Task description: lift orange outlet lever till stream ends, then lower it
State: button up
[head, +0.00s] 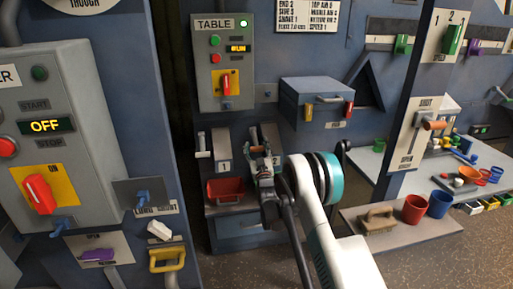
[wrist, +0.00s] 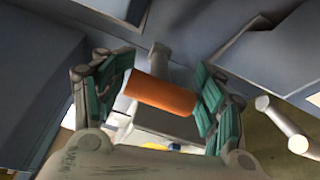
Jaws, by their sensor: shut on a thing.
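The orange outlet lever grip (wrist: 160,93) lies crosswise between the green-padded fingers of my gripper (wrist: 168,88) in the wrist view. The fingers are shut on it, one at each end. In the head view my gripper (head: 264,168) is at the low outlet panel in the middle, and a bit of the orange grip (head: 256,149) shows just above it. My arm hides part of the outlet. I cannot make out a stream in either view.
A red-orange bin (head: 225,190) sits just left of my gripper. A pale lever (head: 202,143) stands left of the outlet, by the plate marked 1 (head: 223,167). At right, a low board (head: 395,232) holds a brush (head: 377,220), a red cup (head: 414,209) and a blue cup (head: 439,204).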

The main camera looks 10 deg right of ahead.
aim_at(257, 144)
jog(key=shift+s+r+g+p, duration=0.15)
jog(key=shift+r+g+p, duration=0.55)
jog(key=shift+g+p, duration=0.1)
jog(key=shift+s+r+g+p, duration=0.15)
jog(key=shift+r+g+p, duration=0.55)
jog(key=shift+p, duration=0.1)
notch_tip(257, 144, up, 3)
jog(key=g+p, duration=0.3)
jog(key=p, duration=0.1)
jog(key=shift+f+g, duration=0.1)
jog(key=shift+g, duration=0.2)
jog(key=shift+c, duration=0.2)
jog(key=shift+w+r+g+p, duration=0.15)
jog(key=shift+r+g+p, duration=0.5)
jog(key=shift+g+p, duration=0.2)
jog(key=shift+w+r+g+p, duration=0.35)
jog(key=shift+r+g+p, duration=0.3)
jog(key=shift+g+p, duration=0.3)
jog(key=shift+w+r, duration=0.4)
jog(key=shift+c, duration=0.2)
jog(key=o, duration=1.3)
jog(key=shift+c, duration=0.2)
jog(key=o, duration=0.4)
jog(key=shift+r, duration=0.15)
